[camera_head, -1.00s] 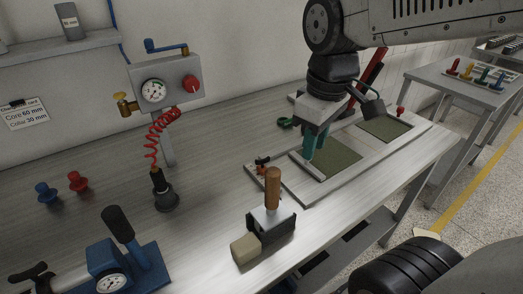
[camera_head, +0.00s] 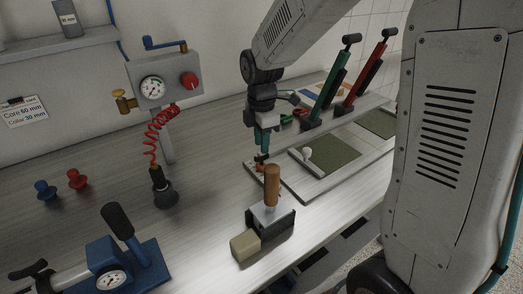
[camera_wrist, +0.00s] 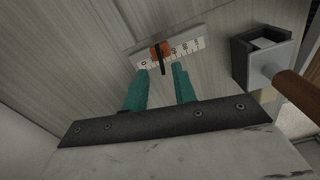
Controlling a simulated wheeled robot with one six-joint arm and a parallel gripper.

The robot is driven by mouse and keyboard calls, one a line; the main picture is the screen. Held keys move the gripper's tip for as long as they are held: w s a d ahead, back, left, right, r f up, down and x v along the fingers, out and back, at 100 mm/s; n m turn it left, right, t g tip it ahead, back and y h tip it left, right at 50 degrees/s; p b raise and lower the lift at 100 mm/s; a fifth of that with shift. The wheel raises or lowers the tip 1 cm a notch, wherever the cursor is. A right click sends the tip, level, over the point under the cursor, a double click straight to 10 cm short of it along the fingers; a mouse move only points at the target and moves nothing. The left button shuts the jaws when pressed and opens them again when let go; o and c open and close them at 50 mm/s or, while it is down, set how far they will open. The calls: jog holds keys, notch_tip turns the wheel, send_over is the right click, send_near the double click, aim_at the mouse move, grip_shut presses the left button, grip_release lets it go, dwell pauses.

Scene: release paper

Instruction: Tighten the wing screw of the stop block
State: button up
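The stop block is a small orange block (camera_wrist: 160,50) seated on a white ruled scale (camera_wrist: 186,46) in the wrist view. Its dark wing screw (camera_wrist: 163,69) sticks out from it toward my gripper. In the head view the stop block (camera_head: 261,166) is at the near left end of the framed board, partly hidden by the fingers. In the head view my gripper (camera_head: 262,151) points down just above the stop block. Whether a finger touches the wing screw cannot be told.
A wooden-handled tool (camera_head: 272,186) on a dark block stands close in front of the stop block. Red (camera_head: 362,75) and green (camera_head: 333,80) lever tools stand behind. A gauge box (camera_head: 165,80) with a red coiled hose is left. Bare bench lies between.

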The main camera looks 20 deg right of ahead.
aim_at(262, 158)
jog(key=shift+f, duration=1.85)
grip_shut()
